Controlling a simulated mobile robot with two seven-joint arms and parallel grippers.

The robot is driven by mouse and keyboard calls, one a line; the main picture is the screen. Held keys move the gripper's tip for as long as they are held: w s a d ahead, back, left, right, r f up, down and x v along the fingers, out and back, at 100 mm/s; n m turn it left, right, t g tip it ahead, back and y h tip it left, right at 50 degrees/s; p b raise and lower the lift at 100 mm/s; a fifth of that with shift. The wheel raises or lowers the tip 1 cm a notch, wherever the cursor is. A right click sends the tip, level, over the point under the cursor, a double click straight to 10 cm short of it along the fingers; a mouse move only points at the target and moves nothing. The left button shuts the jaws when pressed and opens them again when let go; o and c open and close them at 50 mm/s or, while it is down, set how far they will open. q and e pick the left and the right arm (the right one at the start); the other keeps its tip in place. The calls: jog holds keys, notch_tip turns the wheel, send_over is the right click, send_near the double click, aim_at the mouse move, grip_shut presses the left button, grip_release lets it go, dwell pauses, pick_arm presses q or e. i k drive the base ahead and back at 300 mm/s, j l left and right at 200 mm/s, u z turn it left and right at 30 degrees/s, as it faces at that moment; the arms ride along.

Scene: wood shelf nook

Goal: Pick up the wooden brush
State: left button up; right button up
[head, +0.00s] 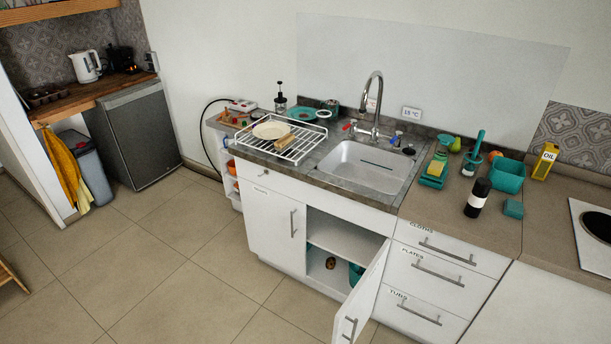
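A small tan wooden piece (284,141) lies in the white wire dish rack (301,149), beside a cream plate (271,130). It looks like the wooden brush, but it is too small to be certain. A small dark brown object (330,262) sits inside the open cabinet under the sink; I cannot tell what it is. Neither of my grippers is in view.
The cabinet door (361,300) hangs open into the floor space before the sink (365,167). The tap (375,105) rises behind the basin. A dark bottle (477,198) and teal tub (507,175) stand on the right counter.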

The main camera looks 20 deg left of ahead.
aim_at(281, 145)
jog(key=i+j, duration=0.4)
jog(key=j, duration=0.15)
jog(key=i+j, duration=0.35)
jog(key=j, duration=0.15)
jog(key=i+j, duration=0.4)
jog(key=j, duration=0.15)
